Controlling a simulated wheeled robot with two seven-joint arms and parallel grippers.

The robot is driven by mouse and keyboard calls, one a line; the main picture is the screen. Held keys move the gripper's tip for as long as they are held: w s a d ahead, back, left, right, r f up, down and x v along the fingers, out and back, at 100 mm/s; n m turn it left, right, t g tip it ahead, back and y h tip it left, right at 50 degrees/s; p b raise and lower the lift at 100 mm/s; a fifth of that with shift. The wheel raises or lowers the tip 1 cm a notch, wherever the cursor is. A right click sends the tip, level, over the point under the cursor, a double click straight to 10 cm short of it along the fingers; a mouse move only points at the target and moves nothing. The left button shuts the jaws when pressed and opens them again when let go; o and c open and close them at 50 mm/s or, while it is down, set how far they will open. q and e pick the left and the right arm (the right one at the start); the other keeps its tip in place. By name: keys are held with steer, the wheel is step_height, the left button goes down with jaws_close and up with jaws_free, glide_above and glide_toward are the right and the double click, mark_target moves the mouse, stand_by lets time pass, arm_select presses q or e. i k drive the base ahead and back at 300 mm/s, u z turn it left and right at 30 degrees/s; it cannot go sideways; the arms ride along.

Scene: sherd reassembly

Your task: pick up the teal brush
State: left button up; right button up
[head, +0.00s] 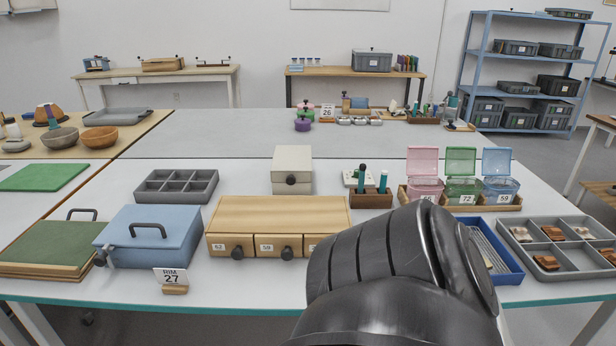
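A wooden holder (371,200) stands behind the right end of the wooden drawer box on the near table. Upright teal tool handles (383,182) stand in it, one darker green and one brighter teal. They look like brush handles, but their lower ends are hidden in the holder and I cannot tell which is the teal brush. A large black link of my arm fills the lower middle right and hides part of the table in front of the holder. Neither gripper's fingers show.
A wooden drawer box (279,216), a blue box (155,236) and a grey compartment tray (177,186) stand left of the holder. Pink, green and blue lidded boxes (464,188) stand right. A sherd tray (555,262) lies far right.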

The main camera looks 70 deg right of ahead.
mark_target(363, 167)
steer(key=u, duration=0.05)
steer(key=i, duration=0.1)
steer(key=z, duration=1.7)
